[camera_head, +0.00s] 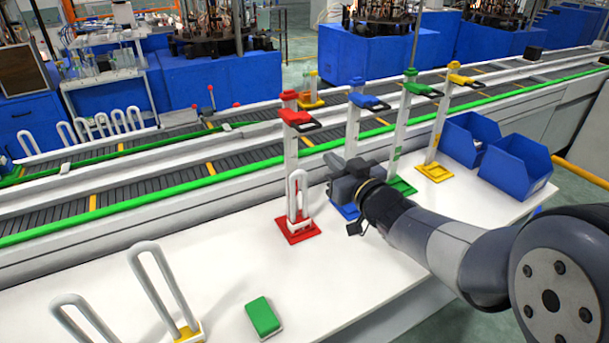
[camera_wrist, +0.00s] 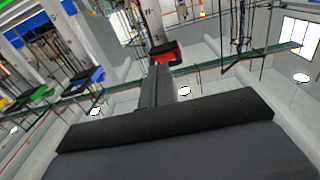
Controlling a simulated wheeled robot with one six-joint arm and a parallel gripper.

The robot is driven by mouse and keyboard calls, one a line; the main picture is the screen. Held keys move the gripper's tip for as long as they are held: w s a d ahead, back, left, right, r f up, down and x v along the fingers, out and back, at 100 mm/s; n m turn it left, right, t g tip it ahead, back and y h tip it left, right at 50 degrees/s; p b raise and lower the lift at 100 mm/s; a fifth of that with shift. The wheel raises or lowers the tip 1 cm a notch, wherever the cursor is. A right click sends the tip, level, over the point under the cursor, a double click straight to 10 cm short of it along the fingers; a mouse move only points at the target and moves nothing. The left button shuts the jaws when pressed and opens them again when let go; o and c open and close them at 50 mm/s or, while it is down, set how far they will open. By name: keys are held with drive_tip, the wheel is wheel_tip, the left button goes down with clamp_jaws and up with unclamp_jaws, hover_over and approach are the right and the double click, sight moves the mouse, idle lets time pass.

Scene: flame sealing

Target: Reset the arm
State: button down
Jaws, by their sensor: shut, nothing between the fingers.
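My gripper (camera_head: 338,170) is shut and empty. It hangs above the white table, between the red stand (camera_head: 291,170) and the blue stand (camera_head: 354,140), and hides part of the blue stand. In the wrist view, my shut gripper (camera_wrist: 158,72) points toward the red clamp head (camera_wrist: 165,50) of the red stand. A white U-shaped tube (camera_head: 297,195) stands upright at the red stand's base. I cannot tell whether my fingers touch any stand.
A green stand (camera_head: 404,125) and a yellow stand (camera_head: 440,125) stand to the right, beside blue bins (camera_head: 516,165). A green block (camera_head: 263,317) and more U-shaped tubes (camera_head: 160,285) are at the front left. A conveyor (camera_head: 130,190) runs behind. The table's middle front (camera_head: 340,280) is clear.

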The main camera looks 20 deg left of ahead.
drive_tip(key=shift+s+d, duration=0.15)
drive_tip(key=p+x, duration=0.1)
drive_tip(key=x, duration=0.9)
idle(0.5)
